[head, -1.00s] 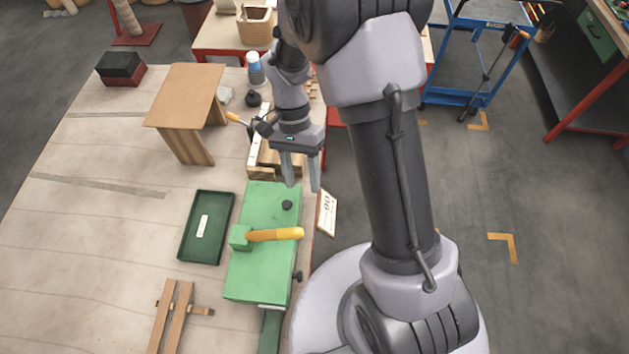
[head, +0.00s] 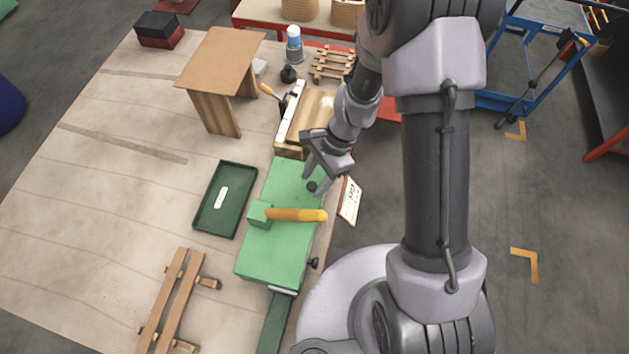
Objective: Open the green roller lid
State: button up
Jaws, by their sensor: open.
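The green roller lid (head: 268,252) is the flat green top of a long box near the right edge of the table. It looks shut. A black knob (head: 312,187) stands on its far part. A green block with an orange-yellow handle (head: 297,215) lies across the middle of the lid. My gripper (head: 317,181) is open and low over the far end of the lid, its fingers pointing down beside the knob. I cannot tell whether the fingers touch the knob or stand around it.
A dark green tray (head: 232,229) lies left of the lid. A wooden rack (head: 173,300) lies at the front left, and a small label card (head: 350,203) is at the right. The table's left side is mostly clear.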

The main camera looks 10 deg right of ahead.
jog(key=shift+f, duration=0.1)
grip_shut()
dwell(1.4)
